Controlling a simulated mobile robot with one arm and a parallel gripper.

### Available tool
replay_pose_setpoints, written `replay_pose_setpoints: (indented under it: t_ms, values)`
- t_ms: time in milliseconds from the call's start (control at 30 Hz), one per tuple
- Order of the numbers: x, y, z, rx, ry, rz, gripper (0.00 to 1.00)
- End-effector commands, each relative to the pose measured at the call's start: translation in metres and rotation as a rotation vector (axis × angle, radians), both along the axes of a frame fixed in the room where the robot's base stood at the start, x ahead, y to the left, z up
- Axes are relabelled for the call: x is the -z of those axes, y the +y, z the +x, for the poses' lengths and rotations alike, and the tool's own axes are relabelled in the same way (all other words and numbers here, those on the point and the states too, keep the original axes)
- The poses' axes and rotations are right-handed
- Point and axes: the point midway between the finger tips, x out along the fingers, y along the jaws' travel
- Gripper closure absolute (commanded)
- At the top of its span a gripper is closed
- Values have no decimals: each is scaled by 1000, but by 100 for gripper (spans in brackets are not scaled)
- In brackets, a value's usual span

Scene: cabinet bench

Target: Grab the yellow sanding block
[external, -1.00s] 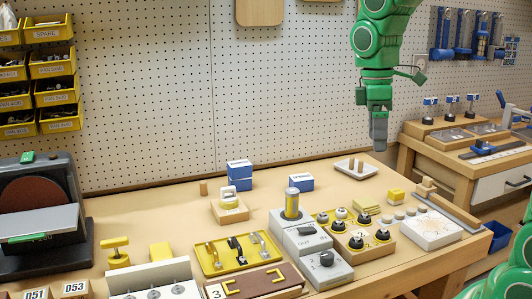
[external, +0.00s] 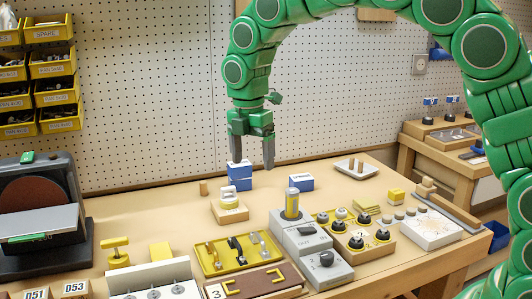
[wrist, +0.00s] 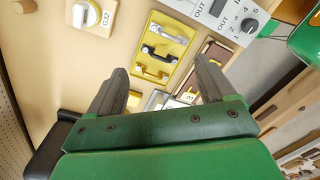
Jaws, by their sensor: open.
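A plain yellow block (external: 160,251) lies at the front left of the bench, between a yellow handled piece (external: 117,252) and a yellow tray (external: 247,262). In the wrist view a yellow block (wrist: 133,98) shows partly behind the left finger. A smaller yellow block (external: 396,195) sits at the right of the bench. I cannot tell for sure which is the sanding block. My gripper (external: 253,162) is open and empty, pointing down above the back of the bench, away from all of these.
Blue-and-white boxes (external: 301,182) stand at the back. A grey box (external: 311,240) with a cylinder and knobs is mid-bench. A disc sander (external: 38,215) stands at far left. Bare bench shows at the back left.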

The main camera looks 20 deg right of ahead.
Motion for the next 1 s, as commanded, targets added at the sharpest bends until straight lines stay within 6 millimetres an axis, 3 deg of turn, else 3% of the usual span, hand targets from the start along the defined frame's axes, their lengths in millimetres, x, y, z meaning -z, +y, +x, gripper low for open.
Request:
replay_pose_setpoints:
  t_ms: [300, 700, 833, 1000]
  values:
    - [44, 92, 16, -381, -3, 19, 17]
    - [105, 199, 9, -832, -4, 45, 17]
    - [117, 218, 4, -919, -4, 50, 17]
    - [124, 228, 2, -964, -4, 53, 17]
